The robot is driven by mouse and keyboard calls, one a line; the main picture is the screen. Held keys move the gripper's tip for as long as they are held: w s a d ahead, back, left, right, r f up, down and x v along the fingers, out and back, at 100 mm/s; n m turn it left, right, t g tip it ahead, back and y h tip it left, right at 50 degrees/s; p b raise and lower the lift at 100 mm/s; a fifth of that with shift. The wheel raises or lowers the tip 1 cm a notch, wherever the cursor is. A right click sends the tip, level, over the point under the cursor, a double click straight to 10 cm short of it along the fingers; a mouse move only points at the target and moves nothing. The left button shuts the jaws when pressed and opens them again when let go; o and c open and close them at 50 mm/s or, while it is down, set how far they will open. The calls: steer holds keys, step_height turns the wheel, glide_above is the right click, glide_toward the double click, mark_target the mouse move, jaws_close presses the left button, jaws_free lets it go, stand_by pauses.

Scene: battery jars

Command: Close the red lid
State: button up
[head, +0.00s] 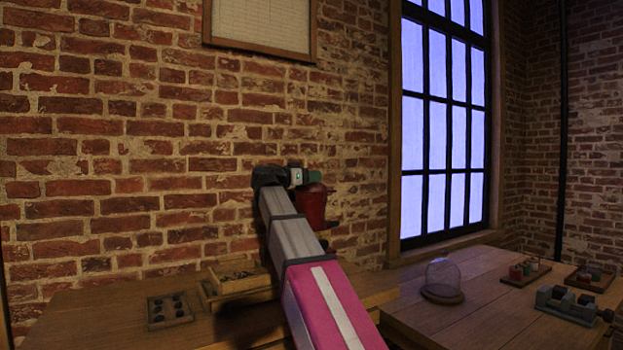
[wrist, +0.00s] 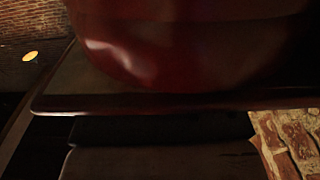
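A dark red, rounded thing (head: 313,206) shows in the head view just right of the end of my arm, in front of the brick wall. I cannot tell whether it is the red lid, a jar or both. In the wrist view a dark red rounded surface (wrist: 180,50) fills the top, very close to the camera, above a dark flat plate or rim (wrist: 150,103). My gripper (head: 300,178) is near the top of the red thing; its fingers cannot be made out. Whether it touches the red thing is hidden.
A wooden table at left holds a small tray with dark round pieces (head: 170,309) and a wooden box (head: 240,276). The right table (head: 460,323) holds a glass dome (head: 443,276), a tray of small jars (head: 525,271) and a grey metal device (head: 568,304). A brick wall stands close behind.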

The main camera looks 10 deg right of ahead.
steer(key=shift+w+a+f, duration=0.1)
steer(key=shift+f, duration=0.05)
steer(key=v, duration=1)
steer(key=shift+s+a, duration=0.25)
steer(key=shift+a, duration=0.05)
